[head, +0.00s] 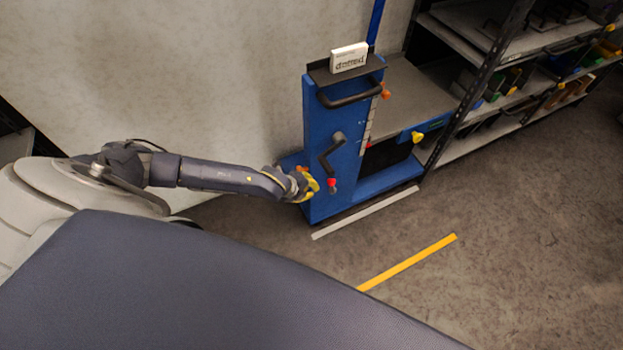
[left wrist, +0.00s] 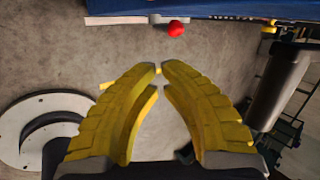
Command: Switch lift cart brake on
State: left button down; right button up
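The blue lift cart (head: 323,125) stands upright against the wall in the head view. A small red knob (head: 332,183) sits low on its blue front panel, below a black crank handle (head: 331,150); I cannot tell for sure whether this knob is the brake. In the left wrist view a red knob (left wrist: 176,28) shows beyond the fingertips, near the cart's blue edge (left wrist: 235,9). My left gripper (head: 313,185) is just left of the knob and apart from it. Its yellow fingers (left wrist: 160,67) come together at the tips with nothing between them. My right gripper is out of view.
The cart has a black push handle (head: 350,96), a white labelled box (head: 349,57) on top and an orange knob (head: 385,93) at its side. Shelving (head: 480,90) stands to the right. Open floor with a yellow stripe (head: 408,262) lies in front.

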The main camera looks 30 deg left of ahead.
pick_arm(q)
jog(key=s+d+f+t, duration=0.2)
jog(key=s+d+f, duration=0.1)
jog(key=d+f, duration=0.3)
jog(key=s+a+f+m+t, duration=0.1)
jog(key=a+m, duration=0.5)
jog(key=m, duration=0.7)
jog(key=shift+s+f+m+t, duration=0.35)
jog(key=shift+f+t, duration=0.4)
jog(key=shift+t, duration=0.25)
jog(key=shift+w, duration=0.1)
